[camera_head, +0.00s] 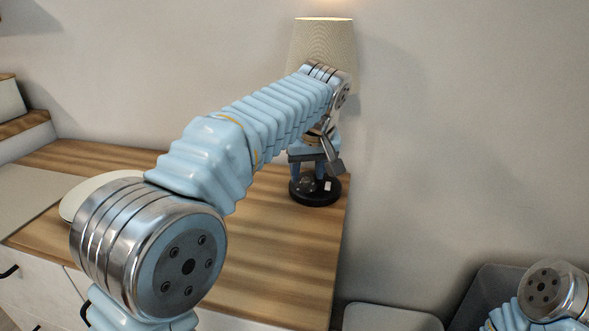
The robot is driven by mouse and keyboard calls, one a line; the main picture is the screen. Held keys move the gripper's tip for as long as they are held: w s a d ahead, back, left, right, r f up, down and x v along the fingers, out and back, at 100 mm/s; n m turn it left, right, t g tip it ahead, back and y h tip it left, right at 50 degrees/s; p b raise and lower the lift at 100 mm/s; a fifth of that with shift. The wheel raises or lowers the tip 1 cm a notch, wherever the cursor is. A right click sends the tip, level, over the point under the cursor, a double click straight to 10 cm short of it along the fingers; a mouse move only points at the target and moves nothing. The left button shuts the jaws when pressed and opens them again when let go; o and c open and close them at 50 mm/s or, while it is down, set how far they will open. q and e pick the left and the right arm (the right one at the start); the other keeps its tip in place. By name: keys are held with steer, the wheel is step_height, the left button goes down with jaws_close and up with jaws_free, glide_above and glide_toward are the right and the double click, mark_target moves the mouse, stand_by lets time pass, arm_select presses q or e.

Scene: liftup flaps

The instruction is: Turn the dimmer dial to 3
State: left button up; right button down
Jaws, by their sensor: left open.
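A table lamp with a pale fabric shade (318,40) and a round black base (314,193) stands at the right end of the wooden top. The dimmer dial cannot be made out clearly; it may be on the black base. My left arm reaches across from the lower left. My left gripper (318,165) is open and points down just above the lamp's base, in front of the lamp's stem, which it and the arm largely hide. I cannot tell whether its fingers touch the base. Part of my right arm shows at the lower right, but its gripper is out of view.
The wooden top (270,265) is mostly clear in front of the lamp. A pale round object (82,197) lies at the left, partly behind my left arm. A dark grey bin (490,285) stands at the lower right. The wall is close behind the lamp.

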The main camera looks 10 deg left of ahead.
arm_select(q)
steer(key=shift+w+f, duration=0.15)
steer(key=shift+f, duration=0.35)
jaws_close()
steer(key=shift+a, duration=0.1)
